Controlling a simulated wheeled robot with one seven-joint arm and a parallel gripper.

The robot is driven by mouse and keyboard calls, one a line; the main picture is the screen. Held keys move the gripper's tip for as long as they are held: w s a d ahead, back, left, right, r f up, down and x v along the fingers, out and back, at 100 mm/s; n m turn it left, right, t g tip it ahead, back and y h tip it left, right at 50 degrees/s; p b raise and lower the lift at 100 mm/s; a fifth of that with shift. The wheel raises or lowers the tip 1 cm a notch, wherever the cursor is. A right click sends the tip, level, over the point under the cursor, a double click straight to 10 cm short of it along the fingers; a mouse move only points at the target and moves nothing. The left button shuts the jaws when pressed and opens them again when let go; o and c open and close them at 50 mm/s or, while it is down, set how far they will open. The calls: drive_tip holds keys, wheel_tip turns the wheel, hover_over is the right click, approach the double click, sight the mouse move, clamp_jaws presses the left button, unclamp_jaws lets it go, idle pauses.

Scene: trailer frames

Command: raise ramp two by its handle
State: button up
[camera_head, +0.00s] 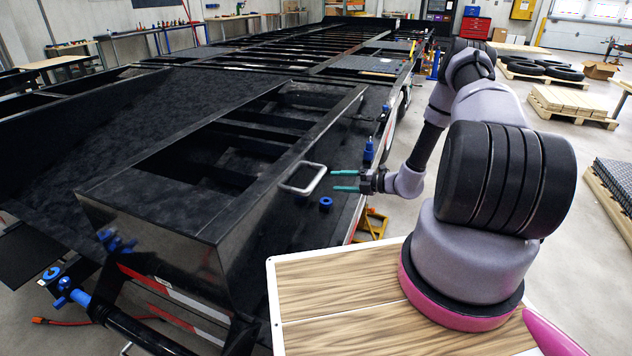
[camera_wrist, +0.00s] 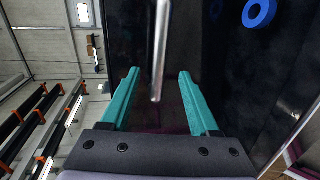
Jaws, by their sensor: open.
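A black ramp (camera_head: 150,211) with an open ladder-like frame lies at the near end of the trailer. No label shows which number it has. A silver loop handle (camera_head: 315,182) sticks out from its right side. My gripper (camera_head: 337,181) is open, its two teal fingers pointing left at the handle, just right of it. In the wrist view, the handle bar (camera_wrist: 160,50) runs down the picture and its end lies between the open fingers of my gripper (camera_wrist: 158,73). I cannot tell whether the fingers touch it.
Blue rings (camera_head: 326,203) and a blue fitting (camera_head: 368,150) are on the trailer near my gripper. The black trailer deck (camera_head: 330,52) stretches back. Pallets with planks (camera_head: 570,102) and tires (camera_head: 541,70) stand at right.

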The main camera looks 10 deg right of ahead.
sight(316, 180)
drive_tip(key=x, duration=0.9)
drive_tip(key=shift+a, duration=0.1)
clamp_jaws()
idle(1.1)
